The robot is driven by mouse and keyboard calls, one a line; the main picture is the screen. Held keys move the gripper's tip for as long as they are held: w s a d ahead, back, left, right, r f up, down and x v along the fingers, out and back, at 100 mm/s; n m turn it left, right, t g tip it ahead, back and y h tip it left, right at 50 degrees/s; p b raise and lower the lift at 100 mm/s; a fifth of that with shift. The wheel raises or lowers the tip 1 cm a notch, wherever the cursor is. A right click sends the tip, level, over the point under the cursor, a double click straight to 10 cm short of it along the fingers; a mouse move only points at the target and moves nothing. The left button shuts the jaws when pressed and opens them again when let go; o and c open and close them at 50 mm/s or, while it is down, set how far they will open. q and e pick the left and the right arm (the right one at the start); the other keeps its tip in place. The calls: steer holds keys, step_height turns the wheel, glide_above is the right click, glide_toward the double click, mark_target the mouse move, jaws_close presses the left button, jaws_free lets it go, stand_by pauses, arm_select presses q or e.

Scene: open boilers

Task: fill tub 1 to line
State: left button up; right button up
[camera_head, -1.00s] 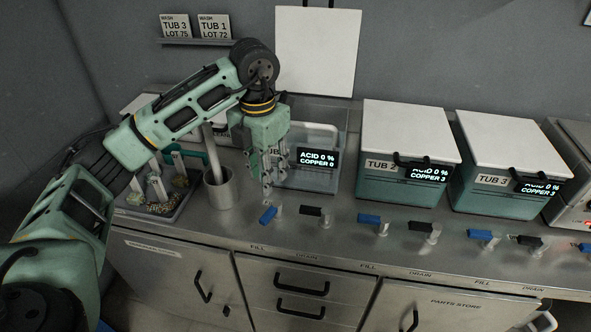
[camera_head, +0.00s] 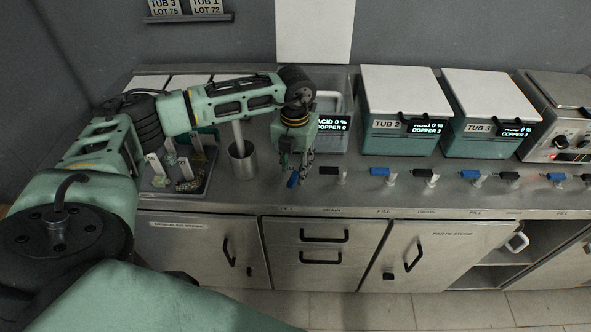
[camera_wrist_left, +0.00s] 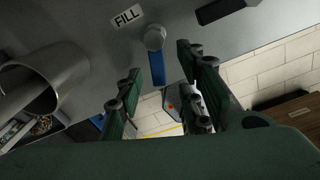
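Tub 1 (camera_head: 334,104) is the left tub at the back, its white lid (camera_head: 314,30) standing up open. Its display (camera_head: 332,123) reads acid 0 % and copper 0. Its blue fill handle (camera_head: 292,180) is at the counter front, with the black drain handle (camera_head: 328,170) to the right. My left gripper (camera_head: 299,174) points down at the fill handle. In the left wrist view the fingers (camera_wrist_left: 158,62) are apart, with the blue handle (camera_wrist_left: 156,73) showing between them; I see no clear contact. The water level and fill line cannot be made out. My right gripper is out of view.
A metal cup (camera_head: 242,162) holding a rod and a tray (camera_head: 165,187) with small items stand left of the gripper. Closed tubs 2 (camera_head: 399,92) and 3 (camera_head: 490,92) stand to the right, with more valve handles in front. An open cupboard shows below right.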

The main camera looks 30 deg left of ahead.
mark_target(293, 177)
arm_select(q)
step_height(293, 177, down, 2)
steer(key=shift+s+a+f+p, duration=0.1)
steer(key=shift+s+p, duration=0.05)
steer(key=shift+p, duration=0.2)
steer(key=shift+s+a+f, duration=0.1)
steer(key=shift+f, duration=0.45)
steer(key=c, duration=0.8)
jaws_close()
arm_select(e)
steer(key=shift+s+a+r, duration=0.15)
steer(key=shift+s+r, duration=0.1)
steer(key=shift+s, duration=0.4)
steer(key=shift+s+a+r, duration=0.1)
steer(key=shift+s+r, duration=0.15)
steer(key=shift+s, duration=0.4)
